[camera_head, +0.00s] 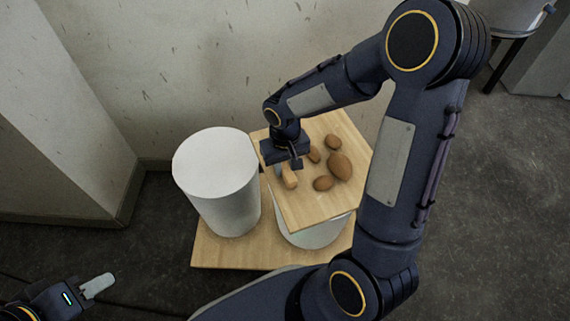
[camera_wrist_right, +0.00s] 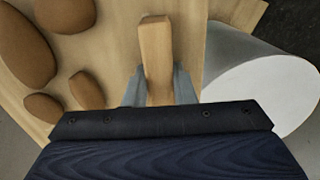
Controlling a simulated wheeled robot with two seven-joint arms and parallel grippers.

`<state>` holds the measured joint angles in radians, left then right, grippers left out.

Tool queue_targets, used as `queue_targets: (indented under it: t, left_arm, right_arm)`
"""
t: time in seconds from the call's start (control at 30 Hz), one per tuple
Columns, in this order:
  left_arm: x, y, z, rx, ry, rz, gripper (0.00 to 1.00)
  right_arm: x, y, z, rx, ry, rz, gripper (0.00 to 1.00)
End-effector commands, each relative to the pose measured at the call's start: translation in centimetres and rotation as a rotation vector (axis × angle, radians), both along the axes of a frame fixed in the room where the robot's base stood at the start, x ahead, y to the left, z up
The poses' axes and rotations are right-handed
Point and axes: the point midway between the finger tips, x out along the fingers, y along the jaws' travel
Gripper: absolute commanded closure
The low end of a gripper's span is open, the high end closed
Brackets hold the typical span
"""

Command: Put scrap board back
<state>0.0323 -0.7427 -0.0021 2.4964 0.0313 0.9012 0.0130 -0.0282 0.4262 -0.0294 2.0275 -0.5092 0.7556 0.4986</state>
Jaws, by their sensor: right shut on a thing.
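The scrap board (camera_head: 308,211) looks like a light wooden board with a small wooden block (camera_head: 290,182) standing up from it as a grip. Several brown rounded lumps (camera_head: 340,166) lie on it. The board is above a white cylinder (camera_head: 315,237); whether it touches the cylinder is hidden. My right gripper (camera_wrist_right: 158,88) is shut on the block, one finger on each side; in the head view it comes down from above. My left gripper (camera_head: 97,286) is low at the left, away from the board; its finger gap is not clear.
A taller white cylinder (camera_head: 222,195) stands just left of the scrap board. Both cylinders stand on a lower wooden board (camera_head: 225,255) on the dark floor. A pale wall (camera_head: 200,65) is close behind. Bare floor lies to the right and front left.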

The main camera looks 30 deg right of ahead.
Motion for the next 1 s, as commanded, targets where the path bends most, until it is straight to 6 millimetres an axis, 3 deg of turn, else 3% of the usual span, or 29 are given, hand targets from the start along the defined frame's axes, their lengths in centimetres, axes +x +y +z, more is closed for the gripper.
queue_targets:
  t: [0.17, 0.2, 0.4, 0.7, 1.0]
  left_arm:
    - [0.0, 0.0, -0.4, 0.000, 0.000, 0.000, 0.64]
    - [0.0, 0.0, -0.3, 0.000, 0.000, 0.000, 0.64]
    - [0.0, 0.0, -0.3, 0.000, 0.000, 0.000, 0.64]
    - [0.0, 0.0, -0.1, 0.000, 0.000, 0.000, 0.64]
    - [0.0, 0.0, 2.3, 0.000, 0.000, 0.000, 0.64]
  right_arm:
    - [0.0, 0.0, -0.4, 0.000, -0.001, 0.001, 1.00]
    - [0.0, 0.0, -0.4, 0.000, -0.001, 0.001, 0.75]
    - [0.0, 0.0, -0.3, 0.000, -0.001, 0.000, 0.51]
    - [0.0, 0.0, 0.0, 0.000, 0.000, 0.000, 0.51]
    - [0.1, 0.0, 4.9, 0.000, -0.003, 0.000, 0.51]
